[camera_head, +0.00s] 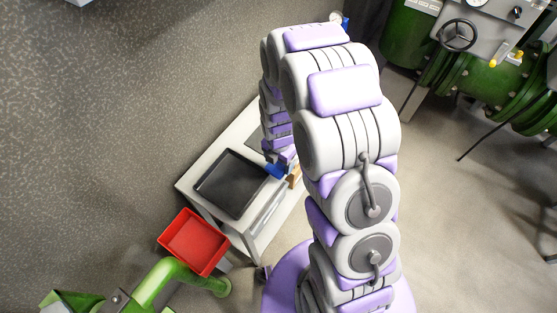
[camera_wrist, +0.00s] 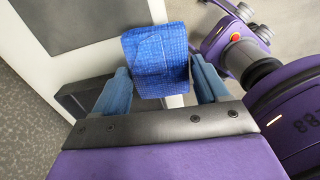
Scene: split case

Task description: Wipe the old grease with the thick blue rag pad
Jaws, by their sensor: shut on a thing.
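The thick blue rag pad (camera_wrist: 157,62) sits between the two blue fingers of my gripper (camera_wrist: 160,78) in the wrist view. My gripper is shut on it. In the head view only a small blue patch of the pad (camera_head: 275,171) shows at the end of my arm, by the right edge of the black tray (camera_head: 233,184). My arm hides most of the gripper there. I cannot make out any grease in either view.
The tray stands on a white table (camera_head: 187,187). A red bin (camera_head: 193,242) is beside the table's front left. A small tan block (camera_head: 295,177) is right of the pad. Green machinery (camera_head: 411,42) stands at upper right. The floor at left is clear.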

